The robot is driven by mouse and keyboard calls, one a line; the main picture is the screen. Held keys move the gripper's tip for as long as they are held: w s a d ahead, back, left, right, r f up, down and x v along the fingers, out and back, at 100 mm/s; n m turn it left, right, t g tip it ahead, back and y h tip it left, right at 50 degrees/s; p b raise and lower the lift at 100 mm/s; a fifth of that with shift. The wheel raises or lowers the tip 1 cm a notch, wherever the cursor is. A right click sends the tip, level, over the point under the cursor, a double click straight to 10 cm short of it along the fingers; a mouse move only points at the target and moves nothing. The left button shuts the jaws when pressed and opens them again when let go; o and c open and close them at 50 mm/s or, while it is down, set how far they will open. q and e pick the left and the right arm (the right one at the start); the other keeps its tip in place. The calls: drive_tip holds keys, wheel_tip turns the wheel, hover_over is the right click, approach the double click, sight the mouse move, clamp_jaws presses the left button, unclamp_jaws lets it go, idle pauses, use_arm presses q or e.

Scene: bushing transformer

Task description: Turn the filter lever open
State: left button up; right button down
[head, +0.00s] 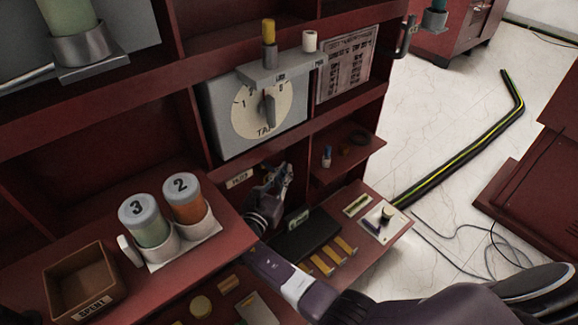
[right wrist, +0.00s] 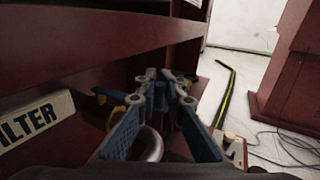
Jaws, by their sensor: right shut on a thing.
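The FILTER label (head: 238,178) is on the red cabinet, at the left of a lower compartment. It shows large at the left of the right wrist view (right wrist: 35,122). My right gripper (head: 284,174) reaches into this compartment, just right of the label. In the right wrist view its blue fingers (right wrist: 165,82) come together at the tips and are shut on the filter lever, which they mostly hide. A yellow part (right wrist: 117,117) and a curved grey metal part (right wrist: 152,146) show beside and between the fingers. The lever's exact angle cannot be told.
A tap dial (head: 262,112) sits above the compartment. Yellow-topped parts (head: 325,265) lie below the gripper. A black-yellow cable cover (head: 460,150) crosses the floor at right.

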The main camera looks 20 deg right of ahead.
use_arm(q)
drive_tip(key=shift+s+f, duration=0.25)
drive_tip(key=shift+f, duration=0.25)
use_arm(e)
drive_tip(key=shift+s+a+f, duration=0.1)
drive_tip(key=shift+s+a, duration=0.1)
drive_tip(key=shift+a, duration=0.45)
